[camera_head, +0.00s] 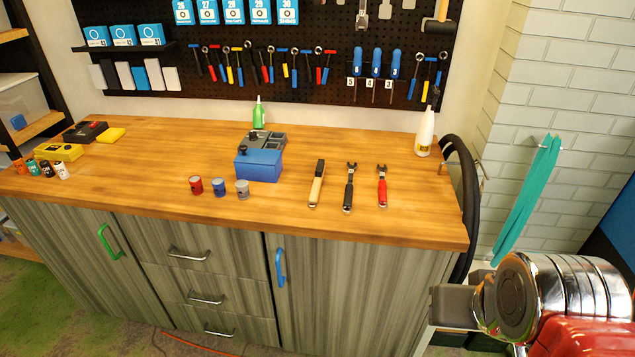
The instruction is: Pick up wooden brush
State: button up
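The wooden brush (316,188) lies on the wooden worktop, right of its middle. It has a pale wooden handle toward the front edge and a dark part at its far end. A black-handled tool (348,190) and a red-handled tool (382,188) lie to its right, apart from it. My gripper (452,304) shows partly at the lower right, in front of the cabinet and well away from the brush. My shiny arm hides part of it, and I cannot tell whether its fingers are open or shut.
A blue box (259,165) stands left of the brush, with several small cans (219,187) in front of it. A white bottle (425,132) stands at the back right. The worktop (290,212) is bare in front of the brush. A black tire (469,205) stands beside the right end.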

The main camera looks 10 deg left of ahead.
aim_at(319, 171)
jog(key=u, duration=2.35)
jog(key=i, duration=1.75)
jog(key=z, duration=0.25)
